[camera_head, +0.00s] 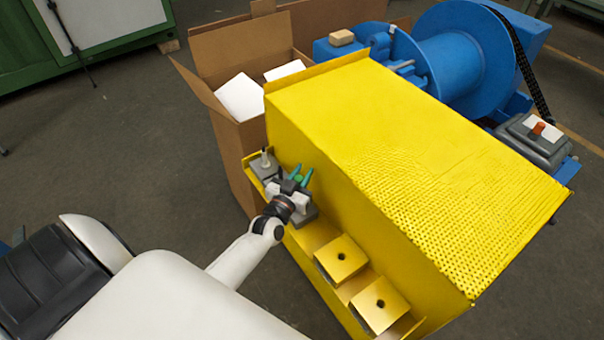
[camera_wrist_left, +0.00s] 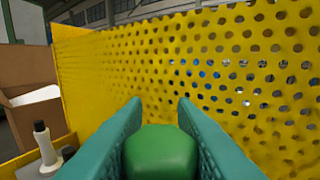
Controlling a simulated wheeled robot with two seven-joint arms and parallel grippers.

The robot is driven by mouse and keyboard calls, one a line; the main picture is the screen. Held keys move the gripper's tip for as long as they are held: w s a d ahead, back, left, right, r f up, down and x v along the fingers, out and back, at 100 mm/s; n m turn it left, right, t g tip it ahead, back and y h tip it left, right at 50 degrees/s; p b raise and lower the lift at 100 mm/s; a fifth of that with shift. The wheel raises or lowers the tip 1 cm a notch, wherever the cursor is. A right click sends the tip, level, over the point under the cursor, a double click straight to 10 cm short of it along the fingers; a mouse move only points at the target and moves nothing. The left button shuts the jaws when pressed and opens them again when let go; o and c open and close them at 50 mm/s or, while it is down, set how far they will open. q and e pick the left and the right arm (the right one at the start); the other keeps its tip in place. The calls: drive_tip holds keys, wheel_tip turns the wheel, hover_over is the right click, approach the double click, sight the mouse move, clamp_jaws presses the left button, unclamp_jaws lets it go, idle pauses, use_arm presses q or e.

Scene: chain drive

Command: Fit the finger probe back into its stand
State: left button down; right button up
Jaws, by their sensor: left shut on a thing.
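My left gripper (camera_head: 301,176) is beside the yellow perforated guard, its teal fingers pointing up and away. It is shut on a green rounded piece, which I take to be the finger probe (camera_wrist_left: 160,152); only its near end shows, between the fingers in the left wrist view. A grey block (camera_head: 308,214) shows just under the gripper, partly covered by it; I cannot tell whether it is the stand. Another grey block with an upright pale peg (camera_head: 265,160) stands left of the gripper; its dark-tipped peg shows in the left wrist view (camera_wrist_left: 43,142). My right gripper is not in view.
The yellow guard (camera_head: 400,130) rises right beside the gripper. Two yellow boxes with dark holes (camera_head: 342,258) (camera_head: 380,303) sit on the ledge to the right. An open cardboard box (camera_head: 225,125) stands behind left. A blue drum machine (camera_head: 462,58) is at the back.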

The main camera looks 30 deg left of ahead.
use_arm(q)
drive_tip(key=shift+r, duration=0.1)
drive_tip(key=shift+f+b, duration=1.55)
drive_tip(key=shift+f, duration=0.6)
drive_tip(key=c, duration=1.1)
unclamp_jaws()
drive_tip(key=shift+s, duration=0.15)
drive_tip(key=s+d, duration=0.1)
drive_tip(key=s, duration=1)
drive_tip(key=shift+s+d, duration=0.3)
drive_tip(key=shift+s, duration=0.05)
drive_tip(key=shift+d, duration=0.1)
